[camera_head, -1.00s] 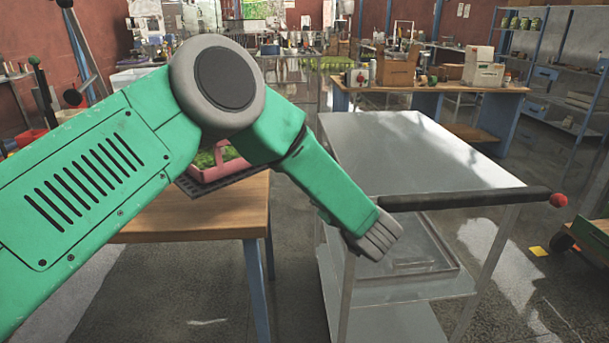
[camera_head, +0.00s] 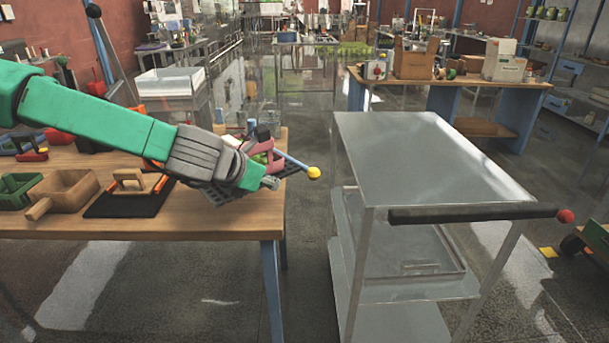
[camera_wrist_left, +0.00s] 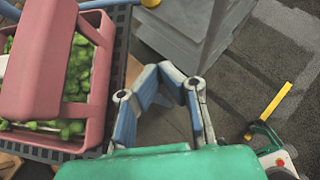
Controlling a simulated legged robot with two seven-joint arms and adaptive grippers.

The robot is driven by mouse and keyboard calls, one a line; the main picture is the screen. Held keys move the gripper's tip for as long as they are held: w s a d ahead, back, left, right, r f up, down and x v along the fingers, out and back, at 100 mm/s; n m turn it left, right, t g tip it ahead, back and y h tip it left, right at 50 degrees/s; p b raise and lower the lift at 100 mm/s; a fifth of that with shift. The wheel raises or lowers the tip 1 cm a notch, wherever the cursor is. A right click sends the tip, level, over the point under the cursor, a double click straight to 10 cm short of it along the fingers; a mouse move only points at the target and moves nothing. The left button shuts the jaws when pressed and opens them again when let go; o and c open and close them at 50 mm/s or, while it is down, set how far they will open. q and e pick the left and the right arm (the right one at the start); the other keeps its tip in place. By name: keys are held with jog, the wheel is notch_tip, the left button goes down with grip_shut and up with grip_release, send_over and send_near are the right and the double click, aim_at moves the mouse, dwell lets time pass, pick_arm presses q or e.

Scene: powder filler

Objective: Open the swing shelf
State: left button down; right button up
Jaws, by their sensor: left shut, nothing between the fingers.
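The grey metal cart (camera_head: 425,150) stands right of the wooden table. A dark bar with a red ball end (camera_head: 470,213) runs across its near side. Below the top is a shelf with a shallow rimmed tray (camera_head: 400,255); I cannot tell which part swings. My left gripper (camera_head: 272,183) is over the table's right end, left of the cart and apart from it. In the left wrist view its fingers (camera_wrist_left: 162,75) are together and empty, beside a pink basket (camera_wrist_left: 45,60) of green pieces. My right gripper is not in view.
The wooden table (camera_head: 150,222) holds a wooden box (camera_head: 65,190), a green tray (camera_head: 15,188) and a black mat (camera_head: 125,203). A blue rod with a yellow ball (camera_head: 313,173) sticks out past its right edge. Clear floor (camera_head: 305,260) separates table and cart.

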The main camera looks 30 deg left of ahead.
pick_arm(q)
jog(key=w+d+f, duration=0.2)
jog(key=w+f, duration=0.3)
jog(key=w, duration=0.6)
jog(key=shift+w+f+p, duration=0.25)
jog(key=shift+p, duration=0.2)
jog(key=shift+a, duration=0.15)
